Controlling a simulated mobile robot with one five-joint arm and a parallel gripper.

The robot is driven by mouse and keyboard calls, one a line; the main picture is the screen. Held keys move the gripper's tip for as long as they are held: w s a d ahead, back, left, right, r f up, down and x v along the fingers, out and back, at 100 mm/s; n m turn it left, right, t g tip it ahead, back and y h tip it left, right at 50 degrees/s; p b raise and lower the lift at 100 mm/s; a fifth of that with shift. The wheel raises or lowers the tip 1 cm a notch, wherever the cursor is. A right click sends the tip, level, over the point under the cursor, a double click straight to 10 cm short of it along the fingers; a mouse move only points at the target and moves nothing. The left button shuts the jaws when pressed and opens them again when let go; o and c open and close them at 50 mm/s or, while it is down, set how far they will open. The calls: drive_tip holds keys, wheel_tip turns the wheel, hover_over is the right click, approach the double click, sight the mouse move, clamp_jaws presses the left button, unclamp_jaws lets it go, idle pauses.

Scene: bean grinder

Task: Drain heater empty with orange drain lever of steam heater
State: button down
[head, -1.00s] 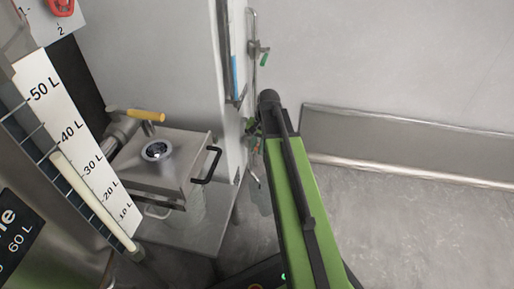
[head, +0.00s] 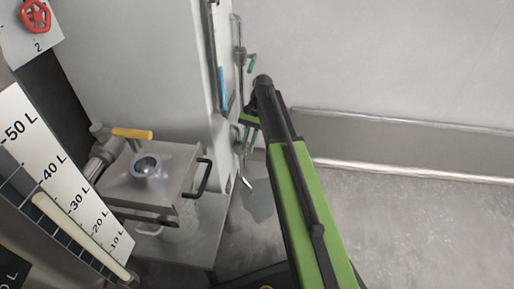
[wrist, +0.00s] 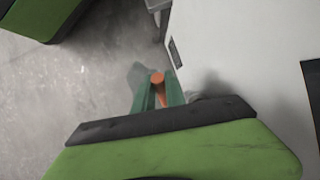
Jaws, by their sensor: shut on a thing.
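The steam heater (head: 160,55) is a tall pale cabinet left of my arm in the head view. Its white side also shows in the wrist view (wrist: 235,50). The orange drain lever (wrist: 157,78) stands between the teal fingers of my gripper (wrist: 158,92) in the wrist view. My gripper is shut on the lever. In the head view my gripper (head: 247,138) is small and low at the heater's right edge, and the lever is hard to make out there. A bent outlet pipe (head: 245,183) shows below, over a dark wet-looking patch (head: 259,200) on the floor.
A green-handled tap (head: 251,65) and a gauge pipe are on the heater's edge above my gripper. A metal box with a yellow lever (head: 132,133) and black handle stands at left. A litre scale (head: 60,165) is nearer. Floor at right is clear.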

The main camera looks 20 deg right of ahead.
drive_tip(key=shift+w+d+r+g+y, duration=0.2)
drive_tip(key=shift+d+r+g+y, duration=0.15)
drive_tip(key=shift+g, duration=0.25)
drive_tip(key=c, duration=1.4)
unclamp_jaws()
drive_tip(key=shift+w, duration=0.1)
drive_tip(key=shift+w+r, duration=0.1)
drive_tip(key=shift+r, duration=0.2)
drive_tip(key=p+v, duration=0.6)
drive_tip(key=shift+w+d+r, duration=0.1)
drive_tip(key=shift+d+r, duration=0.1)
drive_tip(key=shift+r, duration=0.1)
